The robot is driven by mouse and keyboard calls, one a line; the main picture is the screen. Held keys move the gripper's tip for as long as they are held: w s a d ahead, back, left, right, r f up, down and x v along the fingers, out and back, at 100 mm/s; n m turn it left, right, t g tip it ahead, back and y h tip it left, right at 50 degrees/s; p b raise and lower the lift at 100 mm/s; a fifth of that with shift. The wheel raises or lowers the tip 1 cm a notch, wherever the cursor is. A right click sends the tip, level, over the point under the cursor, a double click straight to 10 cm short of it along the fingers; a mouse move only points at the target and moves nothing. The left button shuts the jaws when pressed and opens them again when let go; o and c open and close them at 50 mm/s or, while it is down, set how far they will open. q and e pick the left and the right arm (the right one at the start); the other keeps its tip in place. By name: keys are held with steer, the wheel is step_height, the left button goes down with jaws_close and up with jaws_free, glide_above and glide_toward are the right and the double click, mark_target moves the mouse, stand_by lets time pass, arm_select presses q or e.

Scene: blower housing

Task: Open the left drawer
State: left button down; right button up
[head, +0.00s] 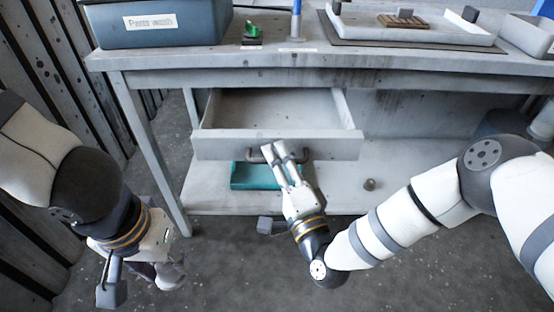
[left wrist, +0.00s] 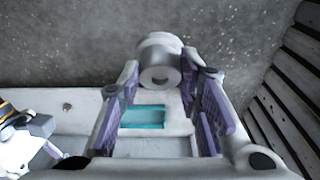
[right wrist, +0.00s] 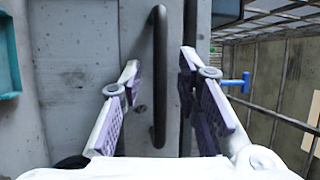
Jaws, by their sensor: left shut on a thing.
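The left drawer (head: 270,146) under the workbench is pulled out, showing its empty-looking inside. Its dark bar handle (head: 256,155) is on the front face; it also shows in the right wrist view (right wrist: 159,75). My right gripper (head: 283,152) is at the handle. In the right wrist view its fingers (right wrist: 160,80) stand apart on either side of the bar, with gaps. My left gripper (head: 168,274) hangs low at the left, away from the drawer. In the left wrist view it is shut on a pale grey cylindrical part (left wrist: 160,65) with a hole in its end.
A teal tray (head: 250,182) lies on the lower shelf (head: 330,196) below the drawer. A small round part (head: 370,184) sits on that shelf. On the bench top are a labelled blue-grey bin (head: 165,25), a green item (head: 251,30) and a white tray (head: 415,33). A slatted wall stands at left.

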steer(key=v, duration=1.2)
steer(key=shift+f, duration=0.1)
